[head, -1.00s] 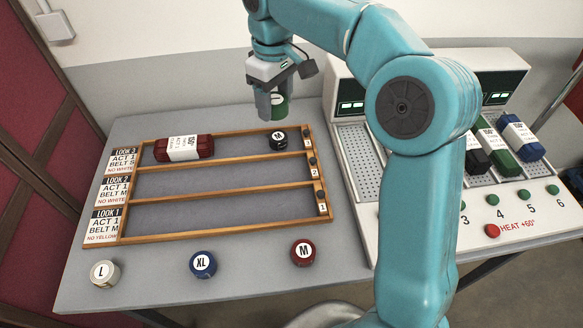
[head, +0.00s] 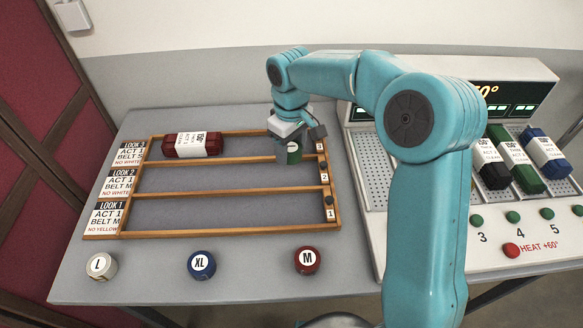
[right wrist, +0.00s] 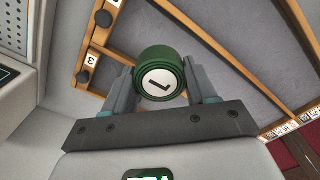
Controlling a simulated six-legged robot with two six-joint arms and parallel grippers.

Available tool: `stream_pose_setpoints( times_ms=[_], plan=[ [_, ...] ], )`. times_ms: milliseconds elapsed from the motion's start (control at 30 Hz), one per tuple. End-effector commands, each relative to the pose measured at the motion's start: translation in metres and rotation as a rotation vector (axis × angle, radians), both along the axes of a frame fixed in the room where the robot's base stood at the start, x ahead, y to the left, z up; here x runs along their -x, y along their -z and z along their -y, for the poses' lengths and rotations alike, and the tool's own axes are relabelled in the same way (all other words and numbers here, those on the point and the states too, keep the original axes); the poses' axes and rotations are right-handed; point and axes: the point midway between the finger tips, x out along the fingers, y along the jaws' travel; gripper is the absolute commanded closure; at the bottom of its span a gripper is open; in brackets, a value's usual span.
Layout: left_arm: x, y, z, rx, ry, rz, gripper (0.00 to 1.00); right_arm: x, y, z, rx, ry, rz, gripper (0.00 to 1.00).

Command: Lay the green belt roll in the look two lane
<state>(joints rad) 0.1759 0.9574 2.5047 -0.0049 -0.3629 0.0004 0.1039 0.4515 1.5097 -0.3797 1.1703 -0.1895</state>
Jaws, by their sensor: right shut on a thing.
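The green belt roll (head: 293,151) is between the fingers of my right gripper (head: 287,155), above the right end of the wooden rack. In the right wrist view the roll (right wrist: 160,72) shows a white disc with a letter that looks like L, and the right gripper's fingers (right wrist: 163,88) press its two sides. The look two lane (head: 215,179) is the middle lane, empty where it shows. Its card (head: 122,186) reads ACT 1, BELT M, NO WHITE. I cannot tell the roll's height above the rack. My left gripper is not in view.
A dark red bundle (head: 192,145) lies in the look three lane. The look one lane (head: 215,213) is empty. White L (head: 101,266), blue XL (head: 201,264) and red M (head: 306,260) rolls stand in front. A heater panel (head: 500,235) with bundles is at right.

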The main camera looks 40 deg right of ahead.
Motion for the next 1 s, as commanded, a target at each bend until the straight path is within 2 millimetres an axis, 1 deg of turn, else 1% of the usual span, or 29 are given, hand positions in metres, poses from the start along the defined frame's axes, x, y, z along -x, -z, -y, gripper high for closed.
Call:
stream_pose_setpoints(
  times_ms=[33, 100, 267, 400, 500, 767, 900, 933, 967, 1000],
  plan=[
    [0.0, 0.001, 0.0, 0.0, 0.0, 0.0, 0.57, 0.001, 0.011, 0.0, -0.001, 0.0, -0.002, 0.76],
    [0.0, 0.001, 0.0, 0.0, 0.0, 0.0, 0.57, 0.0, 0.021, 0.001, -0.001, 0.001, -0.001, 0.76],
    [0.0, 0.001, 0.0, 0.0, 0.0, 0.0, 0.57, 0.001, 0.035, 0.002, -0.001, 0.001, -0.001, 0.76],
    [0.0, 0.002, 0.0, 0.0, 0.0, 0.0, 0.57, 0.001, 0.059, 0.002, 0.0, -0.001, -0.003, 0.76],
    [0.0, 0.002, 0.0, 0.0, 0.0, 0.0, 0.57, 0.0, 0.069, 0.002, -0.001, 0.0, 0.0, 0.76],
    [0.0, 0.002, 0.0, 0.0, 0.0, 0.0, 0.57, 0.0, 0.071, 0.002, 0.0, 0.0, 0.002, 0.76],
    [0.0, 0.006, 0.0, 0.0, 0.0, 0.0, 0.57, 0.0, 0.075, 0.002, 0.0, 0.0, 0.001, 0.76],
    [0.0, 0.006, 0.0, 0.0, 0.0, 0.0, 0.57, 0.0, 0.075, 0.002, 0.0, 0.0, 0.001, 0.4],
    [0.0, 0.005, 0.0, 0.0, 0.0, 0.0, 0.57, 0.0, 0.074, 0.002, 0.0, 0.0, 0.001, 0.3],
    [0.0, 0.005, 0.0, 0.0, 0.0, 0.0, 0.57, 0.0, 0.074, 0.002, 0.0, 0.0, 0.001, 0.18]
  ],
)
